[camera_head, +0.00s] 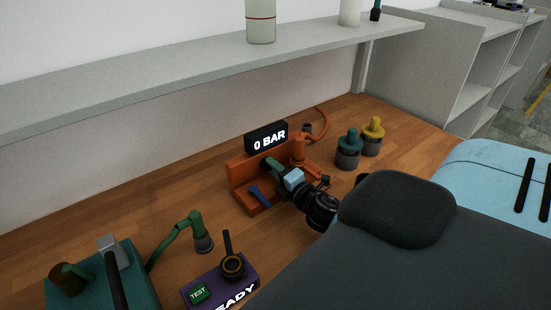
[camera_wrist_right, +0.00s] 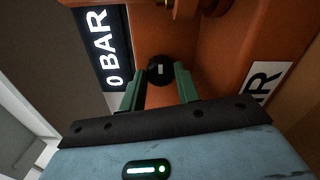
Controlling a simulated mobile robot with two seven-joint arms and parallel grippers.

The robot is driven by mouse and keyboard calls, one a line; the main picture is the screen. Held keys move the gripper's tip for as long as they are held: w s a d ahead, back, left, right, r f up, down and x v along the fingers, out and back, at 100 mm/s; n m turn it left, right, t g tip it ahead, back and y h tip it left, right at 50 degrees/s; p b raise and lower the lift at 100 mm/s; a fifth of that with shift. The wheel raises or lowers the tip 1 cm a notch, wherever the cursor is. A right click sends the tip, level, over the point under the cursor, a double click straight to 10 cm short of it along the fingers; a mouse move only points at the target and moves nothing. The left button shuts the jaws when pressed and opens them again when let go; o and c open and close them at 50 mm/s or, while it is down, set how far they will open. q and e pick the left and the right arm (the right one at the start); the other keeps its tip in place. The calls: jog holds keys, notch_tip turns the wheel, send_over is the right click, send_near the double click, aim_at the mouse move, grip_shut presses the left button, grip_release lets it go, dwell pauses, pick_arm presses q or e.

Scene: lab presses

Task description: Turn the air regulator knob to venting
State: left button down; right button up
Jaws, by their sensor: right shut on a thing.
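The orange regulator stand (camera_head: 240,172) stands on the wooden bench, with a black display (camera_head: 266,138) reading "0 BAR". The display also shows at the left of the wrist view (camera_wrist_right: 104,45). The round black knob (camera_wrist_right: 160,70) has a white mark on its face and sits against the orange body. My right gripper (camera_head: 272,163) reaches the stand from the right. In the wrist view its green fingers (camera_wrist_right: 160,80) are shut on the knob, one on each side. In the head view the knob is hidden. My left gripper is in neither view.
A blue lever-like part (camera_head: 258,195) lies at the stand's front. A purple box (camera_head: 240,285) with a "TEST" button and a teal device (camera_head: 130,280) stand nearer. Teal (camera_head: 348,150) and yellow-topped (camera_head: 372,136) pieces stand behind right. A grey shelf (camera_head: 200,65) overhangs the bench.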

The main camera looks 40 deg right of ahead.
jog(key=o, duration=1)
